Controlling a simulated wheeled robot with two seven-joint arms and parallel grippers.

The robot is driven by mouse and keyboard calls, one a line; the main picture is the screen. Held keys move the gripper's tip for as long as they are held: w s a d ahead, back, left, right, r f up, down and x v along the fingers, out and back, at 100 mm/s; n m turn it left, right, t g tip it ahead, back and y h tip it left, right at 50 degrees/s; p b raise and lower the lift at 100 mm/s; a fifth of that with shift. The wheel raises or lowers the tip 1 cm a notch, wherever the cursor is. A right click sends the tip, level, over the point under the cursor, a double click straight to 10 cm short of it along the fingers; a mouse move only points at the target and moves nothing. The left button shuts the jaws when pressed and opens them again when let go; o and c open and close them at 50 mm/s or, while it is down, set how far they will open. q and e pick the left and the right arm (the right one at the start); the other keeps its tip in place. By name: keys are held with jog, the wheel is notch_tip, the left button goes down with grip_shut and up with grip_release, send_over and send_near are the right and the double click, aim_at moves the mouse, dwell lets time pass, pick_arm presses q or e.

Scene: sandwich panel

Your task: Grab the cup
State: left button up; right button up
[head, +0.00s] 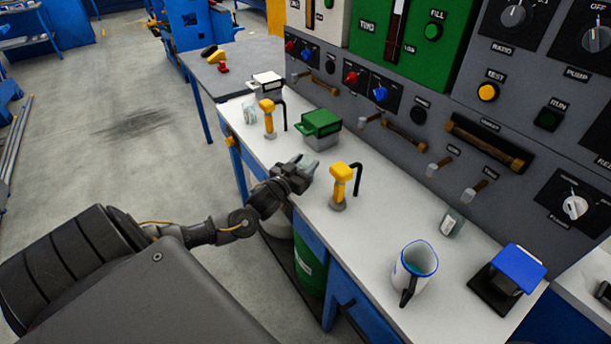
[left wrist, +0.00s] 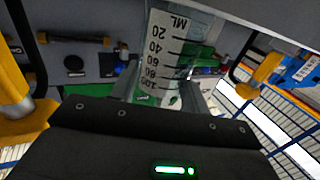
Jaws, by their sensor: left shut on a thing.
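A clear measuring cup with a white ML scale (left wrist: 165,45) stands large between the fingers in the left wrist view. My left gripper (head: 304,168) is shut on it, over the front edge of the white counter. In the head view the cup is small and mostly hidden by the fingers. A white mug with a blue rim (head: 412,265) stands apart at the front right of the counter, its dark handle toward the front. My right gripper is not in view.
On the white counter (head: 345,238), yellow taps with black spouts (head: 341,184) (head: 268,115) stand either side of my gripper. A green-topped box (head: 320,125) is behind it. A blue-topped black stand (head: 510,275) is at the right. The control panel (head: 440,95) rises behind.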

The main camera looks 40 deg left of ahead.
pick_arm(q)
jog(key=shift+c, duration=1.1)
